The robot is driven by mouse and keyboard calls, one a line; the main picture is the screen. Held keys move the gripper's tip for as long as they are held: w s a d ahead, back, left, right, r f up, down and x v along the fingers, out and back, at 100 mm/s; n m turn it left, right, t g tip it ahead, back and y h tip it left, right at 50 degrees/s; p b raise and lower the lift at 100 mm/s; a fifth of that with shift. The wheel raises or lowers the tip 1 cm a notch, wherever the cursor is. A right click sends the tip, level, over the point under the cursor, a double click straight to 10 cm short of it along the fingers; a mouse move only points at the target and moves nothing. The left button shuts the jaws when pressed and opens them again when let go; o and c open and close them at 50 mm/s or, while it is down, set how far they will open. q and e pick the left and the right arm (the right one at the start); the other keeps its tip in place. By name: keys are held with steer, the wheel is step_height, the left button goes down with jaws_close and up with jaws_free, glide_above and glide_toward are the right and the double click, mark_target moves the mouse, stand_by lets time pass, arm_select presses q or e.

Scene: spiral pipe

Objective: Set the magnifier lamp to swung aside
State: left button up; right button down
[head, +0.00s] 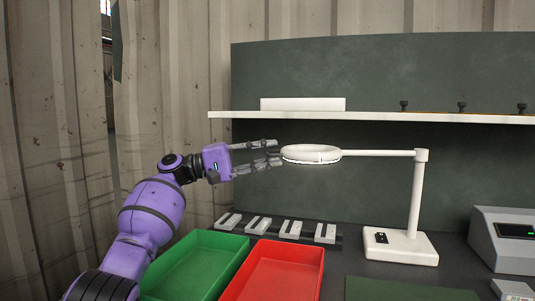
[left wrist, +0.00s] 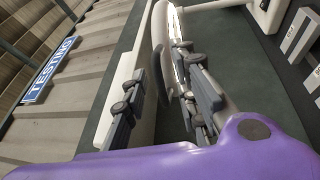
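The magnifier lamp has a white ring head (head: 311,147) on a level white arm (head: 380,153). The arm runs right to an upright post (head: 416,190) on a white base (head: 400,246) with a dark switch plate. The head sits left of the post, above the bench. My purple left gripper (head: 279,152) is open at the ring's left edge, with its fingers spread one above the other. In the left wrist view the lamp head (left wrist: 161,28) shows edge-on near the fingertips of the gripper (left wrist: 160,65). I cannot tell whether they touch. My right gripper is not in view.
A green tray (head: 243,241) and a red tray (head: 319,255) stand on the bench below. Several grey-white blocks (head: 291,229) line up behind them. A white shelf (head: 370,117) runs above the lamp. A grey device (head: 503,251) is at right.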

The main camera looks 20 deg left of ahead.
arm_select(q)
steer(key=v, duration=1.2)
steer(key=shift+s+d+r, duration=0.1)
